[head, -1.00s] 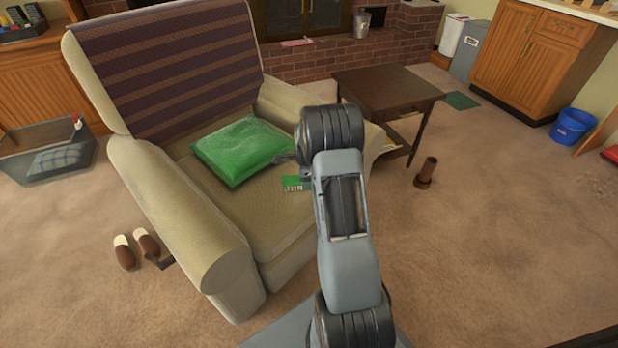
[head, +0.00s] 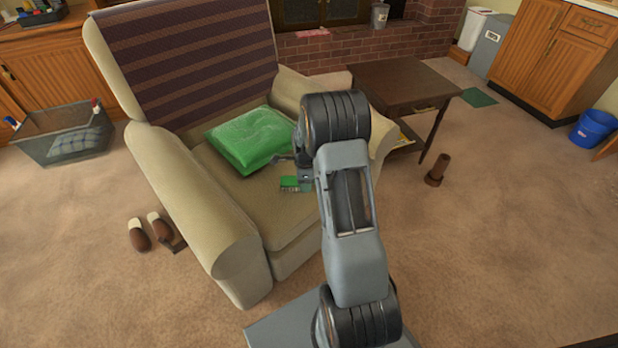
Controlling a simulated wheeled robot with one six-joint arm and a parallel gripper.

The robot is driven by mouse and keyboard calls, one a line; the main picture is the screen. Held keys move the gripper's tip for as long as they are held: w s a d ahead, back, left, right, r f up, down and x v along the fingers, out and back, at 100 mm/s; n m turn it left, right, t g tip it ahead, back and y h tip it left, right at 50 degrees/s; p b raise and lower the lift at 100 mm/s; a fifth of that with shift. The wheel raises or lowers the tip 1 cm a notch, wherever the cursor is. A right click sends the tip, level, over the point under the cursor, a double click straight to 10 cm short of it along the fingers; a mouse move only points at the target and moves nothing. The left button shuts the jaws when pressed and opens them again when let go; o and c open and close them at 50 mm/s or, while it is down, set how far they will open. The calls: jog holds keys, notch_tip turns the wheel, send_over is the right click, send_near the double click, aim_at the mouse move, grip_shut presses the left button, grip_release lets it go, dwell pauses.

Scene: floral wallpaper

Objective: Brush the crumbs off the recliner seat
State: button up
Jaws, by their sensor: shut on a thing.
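The beige recliner (head: 187,190) stands at left centre with its seat (head: 262,208) facing me. A green cushion (head: 250,139) lies at the back of the seat. My gripper (head: 292,164) is over the seat, just right of and in front of the cushion, partly hidden behind my arm. It is shut on a small green thing (head: 289,183), perhaps a brush, at or just above the seat. I cannot tell whether that thing touches the fabric. My arm hides the right part of the seat. I cannot make out crumbs at this size.
A dark side table (head: 405,85) stands right of the recliner. A brown upright object (head: 437,170) is on the carpet nearby. Slippers (head: 150,232) lie left of the recliner, and a grey bin (head: 65,140) stands further left. Carpet at right is open.

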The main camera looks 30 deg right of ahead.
dwell(0.3)
jog(key=shift+r+p, duration=2.3)
jog(key=shift+r, duration=0.7)
jog(key=shift+r, duration=0.1)
jog(key=shift+r+p, duration=1.3)
jog(key=shift+r, duration=0.15)
jog(key=shift+f, duration=0.2)
jog(key=shift+w+f+b, duration=0.1)
jog(key=shift+f+b, duration=2.15)
jog(key=shift+f, duration=1.1)
jog(key=shift+f+b, duration=0.65)
jog(key=shift+f, duration=0.4)
